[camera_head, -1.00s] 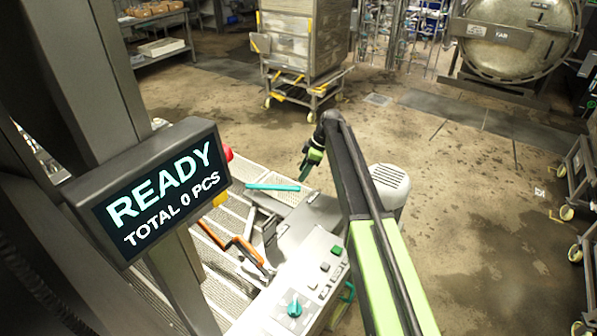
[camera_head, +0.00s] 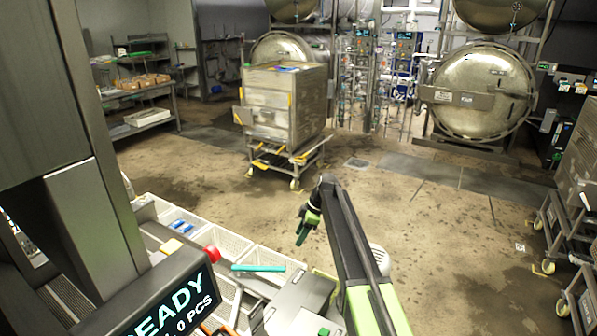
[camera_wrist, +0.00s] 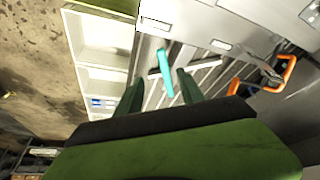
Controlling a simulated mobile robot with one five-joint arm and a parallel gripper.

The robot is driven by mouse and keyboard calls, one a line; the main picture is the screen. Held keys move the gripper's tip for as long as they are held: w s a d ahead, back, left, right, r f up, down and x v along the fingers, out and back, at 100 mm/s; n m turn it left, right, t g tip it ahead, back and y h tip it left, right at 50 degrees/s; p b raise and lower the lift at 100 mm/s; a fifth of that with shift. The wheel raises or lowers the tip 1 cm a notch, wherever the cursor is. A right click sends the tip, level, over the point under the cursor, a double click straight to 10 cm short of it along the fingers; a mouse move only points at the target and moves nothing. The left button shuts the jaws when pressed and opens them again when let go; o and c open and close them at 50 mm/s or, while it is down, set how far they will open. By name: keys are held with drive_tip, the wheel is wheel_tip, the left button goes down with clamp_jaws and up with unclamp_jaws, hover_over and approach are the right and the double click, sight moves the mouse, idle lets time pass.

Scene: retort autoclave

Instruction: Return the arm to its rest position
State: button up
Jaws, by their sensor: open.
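My gripper (camera_head: 302,232) hangs at the end of my green and black arm, in the lower middle of the head view, above the machine's right side. In the wrist view my gripper (camera_wrist: 158,92) shows two dark green fingers set apart, with nothing held between them. A teal bar (camera_head: 258,268) lies on the machine to the left of the gripper. The teal bar also shows in the wrist view (camera_wrist: 165,72), beyond the fingertips and apart from them.
A display (camera_head: 165,305) stands at the lower left, beside a red button (camera_head: 212,254). White bins (camera_head: 222,250) line the machine. An orange handle (camera_wrist: 287,72) shows in the wrist view. A metal cart (camera_head: 285,105) and a round retort door (camera_head: 482,92) stand behind open, stained floor.

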drive_tip(key=s+d+f+m+h, duration=0.1)
drive_tip(key=s+d+m, duration=0.4)
drive_tip(key=s, duration=0.5)
drive_tip(key=s+d+f+m+h+b, duration=0.1)
drive_tip(key=s+d+f+m+h, duration=0.1)
drive_tip(key=s+d+m, duration=0.4)
drive_tip(key=s+d+f+m+h+b, duration=0.1)
drive_tip(key=s+d+m, duration=0.4)
drive_tip(key=s, duration=1.1)
drive_tip(key=shift+d+f+m, duration=0.25)
drive_tip(key=shift+f+m, duration=0.3)
drive_tip(key=shift+m, duration=0.45)
